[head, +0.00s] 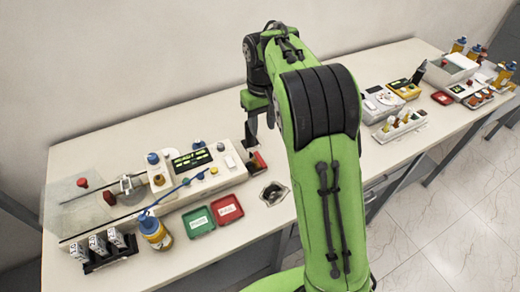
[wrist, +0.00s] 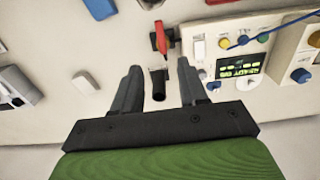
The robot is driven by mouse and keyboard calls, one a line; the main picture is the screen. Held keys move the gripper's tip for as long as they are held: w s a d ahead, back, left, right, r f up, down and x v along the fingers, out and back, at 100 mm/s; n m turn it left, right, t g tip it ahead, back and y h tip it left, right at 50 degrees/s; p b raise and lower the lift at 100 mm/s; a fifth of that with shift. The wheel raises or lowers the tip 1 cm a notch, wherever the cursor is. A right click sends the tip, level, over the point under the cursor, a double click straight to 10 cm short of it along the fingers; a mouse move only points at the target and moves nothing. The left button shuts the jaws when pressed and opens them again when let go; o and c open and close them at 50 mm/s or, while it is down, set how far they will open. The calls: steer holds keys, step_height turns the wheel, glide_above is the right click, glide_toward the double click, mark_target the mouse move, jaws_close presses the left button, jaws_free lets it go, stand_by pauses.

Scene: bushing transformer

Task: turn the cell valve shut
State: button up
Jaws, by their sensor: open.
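What looks like the cell valve, a red lever (wrist: 161,38) with a black stub (wrist: 157,83) below it, shows in the wrist view. The red part (head: 257,160) also shows in the head view, at the right end of the white instrument box. My gripper (wrist: 157,78) is open, with one dark finger on each side of the black stub. The red lever lies just beyond the fingertips. I see no clear contact between fingers and stub. In the head view my gripper (head: 261,128) points down over this end of the box, and its fingers partly hide the spot.
The instrument box with a lit display (head: 190,158) stands to the left. Green (head: 198,221) and red (head: 227,208) trays and a blue-capped bottle (head: 155,232) are in front. A dark round fixture (head: 273,193) sits near the table edge. More equipment stands at the right.

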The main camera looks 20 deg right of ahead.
mark_target(262, 161)
step_height(262, 161, down, 14)
steer(key=shift+f+b, duration=0.15)
steer(key=shift+b, duration=0.9)
jaws_close()
